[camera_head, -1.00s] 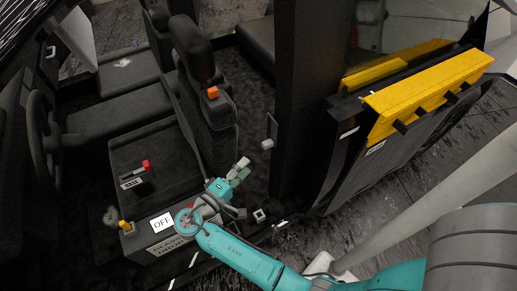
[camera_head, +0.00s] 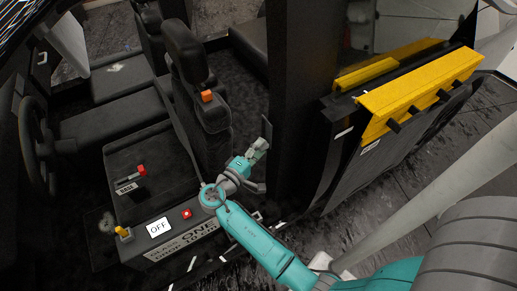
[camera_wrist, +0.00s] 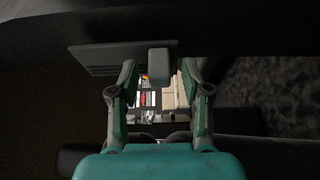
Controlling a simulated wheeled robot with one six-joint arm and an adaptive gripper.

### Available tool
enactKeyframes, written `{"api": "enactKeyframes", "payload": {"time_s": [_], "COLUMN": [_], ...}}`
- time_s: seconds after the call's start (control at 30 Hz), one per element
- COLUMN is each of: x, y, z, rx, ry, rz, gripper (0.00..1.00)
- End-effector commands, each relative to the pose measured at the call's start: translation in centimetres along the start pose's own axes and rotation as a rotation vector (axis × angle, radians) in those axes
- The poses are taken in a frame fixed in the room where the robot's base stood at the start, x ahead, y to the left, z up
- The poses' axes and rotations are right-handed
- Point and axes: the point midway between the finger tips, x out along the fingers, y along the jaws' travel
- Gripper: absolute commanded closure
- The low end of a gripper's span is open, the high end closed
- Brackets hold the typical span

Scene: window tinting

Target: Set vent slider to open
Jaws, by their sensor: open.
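The vent is a dark slatted plate (camera_wrist: 105,58) on the pillar, with a grey slider knob (camera_wrist: 158,62) at its right part in the wrist view. In the head view the plate (camera_head: 267,131) shows edge-on beside the pillar, and its knob is hidden or merged with the fingertips. My gripper (camera_head: 258,150) is at the plate's lower end. In the wrist view my gripper (camera_wrist: 158,80) is open, one finger to each side of the knob. The knob shows between the fingertips; I cannot tell whether either finger touches it.
A console with a red-handled lever (camera_head: 141,171), a yellow lever (camera_head: 124,233), an OFF label (camera_head: 159,227) and a red button (camera_head: 186,213) is left of my arm. A seat with an orange buckle (camera_head: 207,96) stands behind. The dark pillar (camera_head: 300,100) and yellow-edged door panel (camera_head: 420,90) are to the right.

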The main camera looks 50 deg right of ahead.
Motion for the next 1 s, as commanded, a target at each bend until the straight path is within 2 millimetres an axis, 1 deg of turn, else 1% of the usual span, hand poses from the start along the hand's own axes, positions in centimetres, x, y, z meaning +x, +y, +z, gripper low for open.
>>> {"api": "enactKeyframes", "payload": {"time_s": [0.13, 0.17, 0.2, 0.27, 0.3, 0.33, 0.37, 0.57, 0.63, 0.67, 0.9, 1.0], "x": [0.0, 0.0, 0.0, 0.0, 0.0, 0.0, 0.0, 0.0, 0.0, 0.0, 0.0, 0.0], "y": [0.0, 0.0, 0.0, 0.0, 0.0, 0.0, 0.0, 0.1, 0.6, 1.0, 6.2, 7.5], "z": [0.0, 0.0, 0.0, 0.0, 0.0, 0.0, 0.0, 0.0, -0.1, -0.1, -0.1, -0.1], "rx": [0.000, 0.000, 0.000, 0.000, 0.000, 0.000, 0.000, 0.000, 0.002, 0.003, 0.006, 0.005], "ry": [0.000, 0.000, 0.000, 0.000, 0.000, 0.000, 0.000, 0.001, 0.001, 0.001, 0.001, 0.001], "rz": [0.000, 0.000, 0.000, 0.000, 0.000, 0.000, 0.000, 0.000, 0.000, 0.000, 0.001, 0.001], "gripper": [0.52, 0.55, 0.65, 0.80, 0.90, 0.97, 1.00, 1.00, 1.00, 1.00, 1.00, 1.00]}}
